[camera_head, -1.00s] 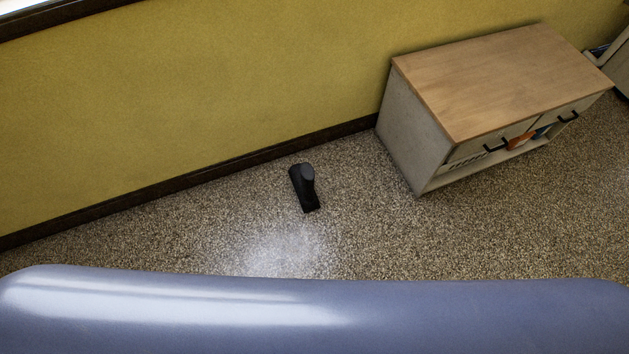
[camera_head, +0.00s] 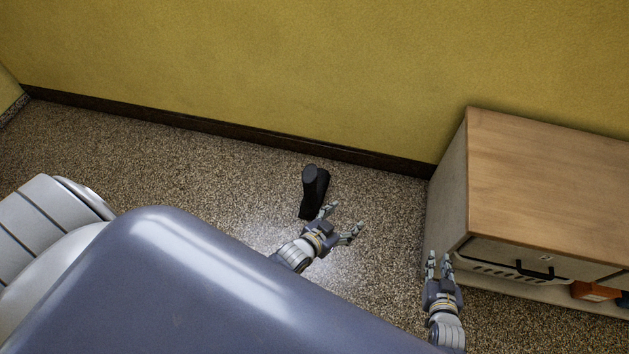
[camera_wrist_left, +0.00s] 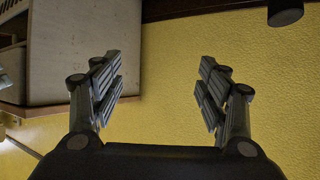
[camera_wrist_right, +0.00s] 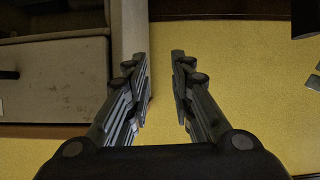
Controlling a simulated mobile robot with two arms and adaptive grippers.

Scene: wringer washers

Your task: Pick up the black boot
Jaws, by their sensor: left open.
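The black boot (camera_head: 314,188) stands on the speckled floor near the yellow wall in the head view. A dark part of it shows at the top right edge of the left wrist view (camera_wrist_left: 285,12). My left gripper (camera_head: 344,219) is open and empty, just to the lower right of the boot, with one finger close to it. I cannot tell whether that finger touches it. My right gripper (camera_head: 439,262) is farther right, beside the cabinet, with its fingers a small gap apart and nothing between them. A dark shape (camera_wrist_right: 306,18), probably the boot, shows at the right wrist view's top right.
A cabinet (camera_head: 560,190) with a wooden top and black handles stands at the right, close to my right gripper. An orange item (camera_head: 595,291) sits in its lower shelf. The wall with its dark baseboard (camera_head: 240,134) runs behind the boot. Floor to the boot's left is clear.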

